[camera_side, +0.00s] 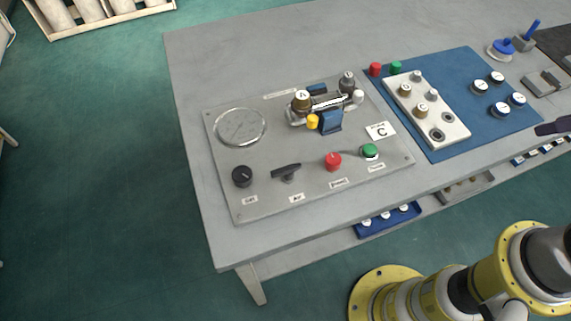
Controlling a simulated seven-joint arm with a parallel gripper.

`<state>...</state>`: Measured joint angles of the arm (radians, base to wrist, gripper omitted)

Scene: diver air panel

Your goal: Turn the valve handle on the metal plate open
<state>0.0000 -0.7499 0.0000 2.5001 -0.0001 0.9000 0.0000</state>
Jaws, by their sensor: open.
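The grey metal plate (225,205) lies on the left part of the table. A black valve handle (287,171) is mounted near its front edge, between a round black knob and a red knob. It is a lever lying roughly left to right in the picture, above a small label that is hard to read. The rest of my gripper is out of frame.
The plate also holds a round gauge (241,127), a black knob (242,176), a red knob (333,161), a green knob (370,151) and a raised fitting with a blue part (330,121). The table's left side is clear.

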